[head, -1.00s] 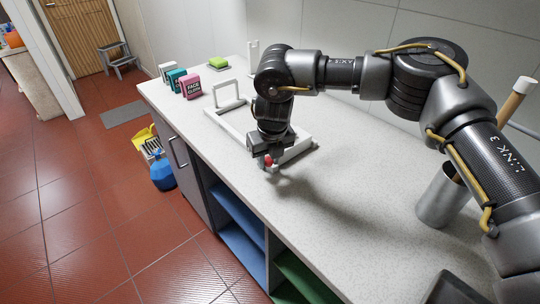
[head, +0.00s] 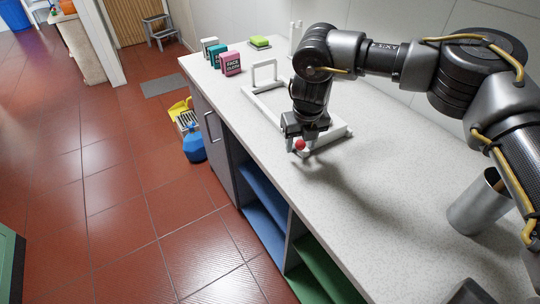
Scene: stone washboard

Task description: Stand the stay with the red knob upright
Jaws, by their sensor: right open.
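The red knob (head: 300,144) shows at the near end of a white frame (head: 336,134) that lies on the stone counter. The stay that bears the knob is mostly hidden behind my right gripper, so I cannot tell its exact tilt, but the knob is low near the counter. My right gripper (head: 301,148) points down with its open fingers around or just beside the knob; I cannot tell whether they touch it. At the frame's far end a white stay (head: 265,72) stands upright as a loop. My left gripper is not in view.
Small boxes, including a pink one (head: 230,63), and a green sponge (head: 260,42) stand at the counter's far end. A metal cup (head: 474,205) stands at the right. The counter's front edge runs close to the gripper. The counter (head: 390,215) between gripper and cup is clear.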

